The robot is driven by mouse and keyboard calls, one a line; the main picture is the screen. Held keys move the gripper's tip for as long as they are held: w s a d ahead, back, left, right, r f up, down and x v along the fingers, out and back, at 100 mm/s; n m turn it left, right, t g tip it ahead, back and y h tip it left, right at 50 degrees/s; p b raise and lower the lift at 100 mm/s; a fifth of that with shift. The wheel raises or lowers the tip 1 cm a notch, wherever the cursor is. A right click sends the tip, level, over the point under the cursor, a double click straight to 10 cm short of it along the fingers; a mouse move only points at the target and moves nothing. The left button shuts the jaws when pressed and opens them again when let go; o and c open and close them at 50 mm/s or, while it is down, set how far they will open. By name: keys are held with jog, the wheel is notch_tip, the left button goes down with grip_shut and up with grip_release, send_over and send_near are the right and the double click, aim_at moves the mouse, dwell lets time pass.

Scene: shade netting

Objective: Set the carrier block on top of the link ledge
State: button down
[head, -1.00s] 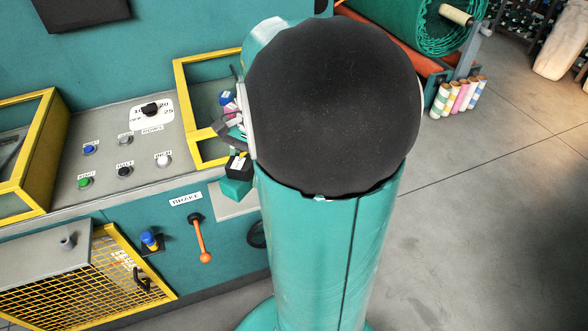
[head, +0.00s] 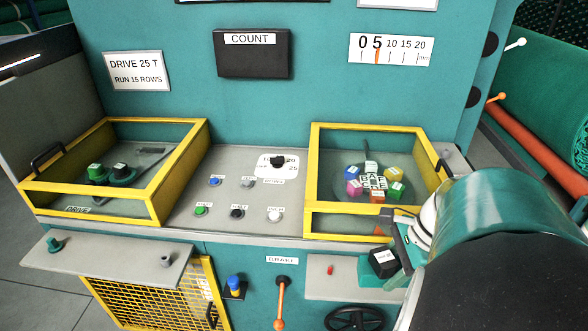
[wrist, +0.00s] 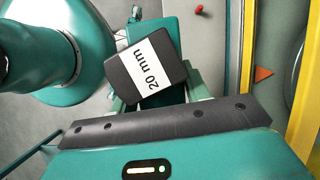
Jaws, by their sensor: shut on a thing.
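A black block with a white "20 mm" label, which I take for the carrier block (head: 383,261), is held in my gripper (head: 397,250). In the wrist view the block (wrist: 146,74) sits tilted between the teal fingers of my gripper (wrist: 158,98). A teal piece shows right behind the block; I cannot tell whether it is part of it. A grey shelf with a red peg, probably the link ledge (head: 345,289), juts from the console front at right. The block appears by the shelf's right end; a gap cannot be judged. My arm hides what lies farther right.
A yellow-framed bay (head: 312,180) with several coloured blocks stands above the shelf. A black handwheel (head: 355,319) and an orange brake lever (head: 281,303) are below and left. A grey left shelf (head: 110,262) has knobs. An orange pointer (wrist: 263,74) shows beside the yellow frame.

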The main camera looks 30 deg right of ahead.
jog(key=w+d+f, duration=0.1)
jog(key=d+f, duration=0.1)
jog(key=w+d+f, duration=0.1)
jog(key=d+f, duration=0.1)
jog(key=d, duration=0.1)
jog(key=w+d+f, duration=0.1)
jog(key=d+f, duration=0.1)
jog(key=shift+w+d+f, duration=0.15)
jog(key=shift+w+f, duration=0.25)
jog(key=shift+w+d+f, duration=0.15)
jog(key=shift+d+f, duration=0.1)
jog(key=shift+f, duration=0.2)
jog(key=shift+d+f, duration=0.1)
jog(key=shift+f, duration=1.45)
jog(key=shift+f, duration=0.1)
jog(key=c, duration=0.7)
grip_release()
